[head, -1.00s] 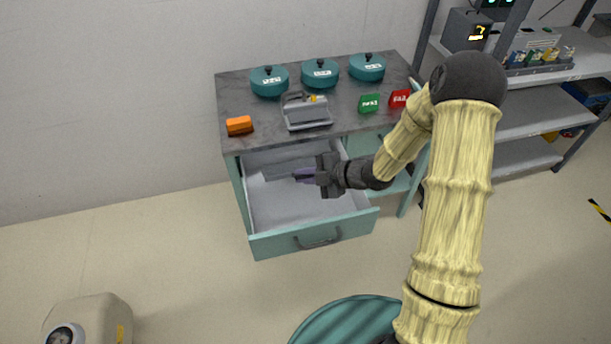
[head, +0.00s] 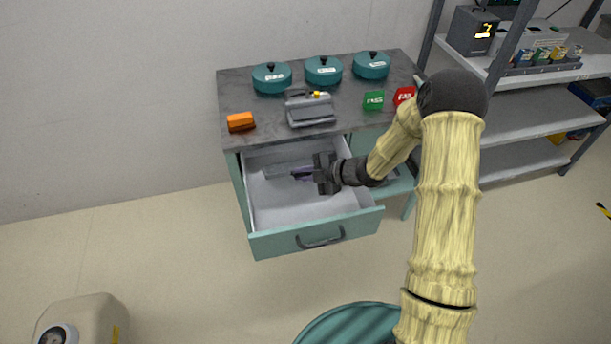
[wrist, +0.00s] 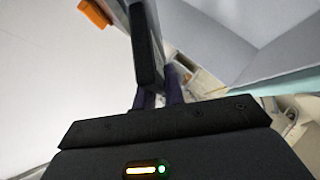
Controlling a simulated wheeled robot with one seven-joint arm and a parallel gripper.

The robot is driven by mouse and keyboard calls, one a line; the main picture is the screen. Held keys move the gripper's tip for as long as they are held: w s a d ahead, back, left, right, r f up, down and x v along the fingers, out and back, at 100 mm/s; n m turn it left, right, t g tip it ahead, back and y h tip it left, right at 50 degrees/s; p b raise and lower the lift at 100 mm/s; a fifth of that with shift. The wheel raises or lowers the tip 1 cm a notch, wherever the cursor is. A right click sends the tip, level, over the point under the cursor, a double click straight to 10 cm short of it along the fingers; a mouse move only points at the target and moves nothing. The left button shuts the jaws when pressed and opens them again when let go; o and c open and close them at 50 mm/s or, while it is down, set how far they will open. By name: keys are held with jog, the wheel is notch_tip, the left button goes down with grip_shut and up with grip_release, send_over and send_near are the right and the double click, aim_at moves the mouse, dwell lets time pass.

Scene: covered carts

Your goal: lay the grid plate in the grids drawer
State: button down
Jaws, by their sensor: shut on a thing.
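The drawer (head: 345,230) is pulled open under the dark worktop of a teal cabinet, with a pale, empty-looking inside. My gripper (head: 306,174) is over the back part of the drawer opening, its purple fingertips shut on the grid plate (head: 278,171). The plate shows as a thin grey piece left of the fingers, seen nearly edge-on. In the wrist view, the dark edge of the plate (wrist: 145,45) rises from between the purple fingers (wrist: 158,94). I cannot tell whether the plate touches the drawer floor or back wall. No drawer label is readable.
A shelf rack (head: 530,130) is at right. The drawer's front half is clear.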

jog(key=shift+w+a+f+b, duration=0.2)
jog(key=shift+w+f+b, duration=0.05)
jog(key=shift+w+f, duration=0.4)
jog(key=shift+w+a+f+b, duration=0.15)
jog(key=shift+w+f+b, duration=0.1)
jog(key=shift+w+f, duration=0.35)
jog(key=shift+r, duration=0.1)
jog(key=c, duration=1.4)
grip_release()
jog(key=shift+w, duration=0.1)
jog(key=shift+s, duration=0.2)
jog(key=shift+d+r, duration=0.25)
jog(key=shift+d, duration=0.25)
jog(key=v, duration=1.6)
jog(key=shift+s+d+r, duration=0.1)
jog(key=shift+d, duration=0.05)
